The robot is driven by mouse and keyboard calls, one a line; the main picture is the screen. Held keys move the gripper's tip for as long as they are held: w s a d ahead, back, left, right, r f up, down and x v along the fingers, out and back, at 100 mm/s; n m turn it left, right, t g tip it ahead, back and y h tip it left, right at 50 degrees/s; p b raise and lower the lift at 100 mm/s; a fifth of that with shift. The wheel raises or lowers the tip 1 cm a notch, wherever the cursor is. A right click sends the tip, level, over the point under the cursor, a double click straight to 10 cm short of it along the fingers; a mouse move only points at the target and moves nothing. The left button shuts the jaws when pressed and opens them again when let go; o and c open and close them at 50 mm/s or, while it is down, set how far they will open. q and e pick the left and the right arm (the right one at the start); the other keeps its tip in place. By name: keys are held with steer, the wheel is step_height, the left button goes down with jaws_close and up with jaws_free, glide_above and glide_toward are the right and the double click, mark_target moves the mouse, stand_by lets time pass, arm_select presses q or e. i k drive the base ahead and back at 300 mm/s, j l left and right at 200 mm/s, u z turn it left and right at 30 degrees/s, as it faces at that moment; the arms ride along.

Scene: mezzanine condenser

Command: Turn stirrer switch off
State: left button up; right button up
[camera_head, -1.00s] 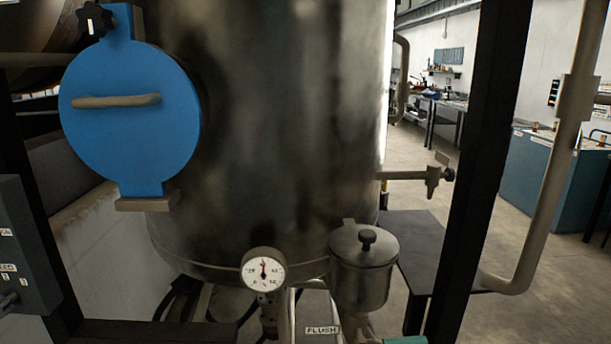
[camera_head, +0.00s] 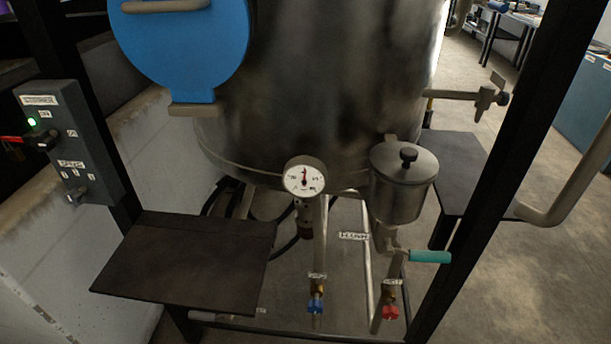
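A grey control box (camera_head: 88,150) is mounted on a black post at the left. A lit green lamp (camera_head: 32,122) is near its top, under a white label too blurred to read surely. Below the lamp is a switch (camera_head: 45,141) with a dark body and a red handle (camera_head: 12,139) pointing left; I cannot tell for certain that it is the stirrer switch. A small knob (camera_head: 78,195) sits low on the box, below another label. Neither of my grippers is in view.
A steel vessel (camera_head: 320,90) with a blue round hatch (camera_head: 185,50) fills the middle. A gauge (camera_head: 304,176), lidded pot (camera_head: 403,180), teal-handled valve (camera_head: 430,257), and blue (camera_head: 316,306) and red (camera_head: 390,312) valves are below. A bare dark shelf (camera_head: 185,262) stands in front.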

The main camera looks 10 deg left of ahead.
mark_target(44, 140)
steer(key=u, duration=1.5)
